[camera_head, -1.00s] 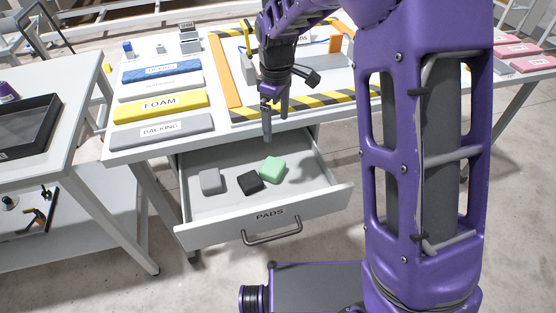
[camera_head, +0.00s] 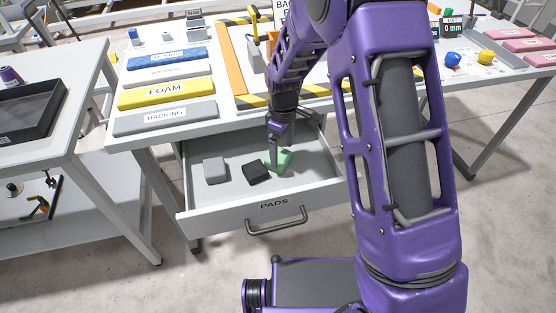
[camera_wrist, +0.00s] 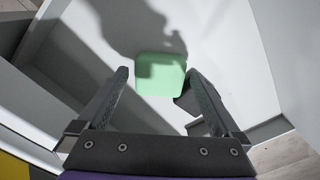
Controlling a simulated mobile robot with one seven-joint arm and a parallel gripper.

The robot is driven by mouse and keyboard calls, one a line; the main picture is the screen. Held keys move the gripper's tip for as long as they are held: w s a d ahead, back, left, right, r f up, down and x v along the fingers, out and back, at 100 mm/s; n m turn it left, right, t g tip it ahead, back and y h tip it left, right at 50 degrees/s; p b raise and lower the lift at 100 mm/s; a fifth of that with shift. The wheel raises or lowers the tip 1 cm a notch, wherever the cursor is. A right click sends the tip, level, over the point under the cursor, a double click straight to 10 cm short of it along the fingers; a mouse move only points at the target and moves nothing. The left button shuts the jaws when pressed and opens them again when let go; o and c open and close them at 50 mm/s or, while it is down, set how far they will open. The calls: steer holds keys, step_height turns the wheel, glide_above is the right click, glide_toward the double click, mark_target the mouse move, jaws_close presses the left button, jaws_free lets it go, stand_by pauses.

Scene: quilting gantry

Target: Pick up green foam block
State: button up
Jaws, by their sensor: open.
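The green foam block (camera_head: 284,157) lies in the open drawer marked PADS (camera_head: 225,222), at the right of two other pads, partly hidden by my gripper in the head view. In the wrist view the green foam block (camera_wrist: 160,75) lies ahead of the fingers, near the gap between their tips. My gripper (camera_head: 273,155) is down inside the drawer at the block, its fingers spread apart in the wrist view (camera_wrist: 156,82). Nothing is held. Whether a finger touches the block cannot be told.
A black pad (camera_head: 256,172) lies close at the block's left, and a grey pad (camera_head: 215,170) further left. The drawer walls surround them. The worktop (camera_head: 215,128) overhangs the drawer's back. The drawer floor's right side is clear.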

mark_target(281, 156)
step_height(281, 156, down, 4)
steer(key=shift+a+r, duration=0.1)
steer(key=shift+r, duration=0.1)
steer(key=c, duration=1)
steer(key=shift+c, duration=0.2)
steer(key=shift+r, duration=0.15)
step_height(281, 156, up, 18)
steer(key=p, duration=0.2)
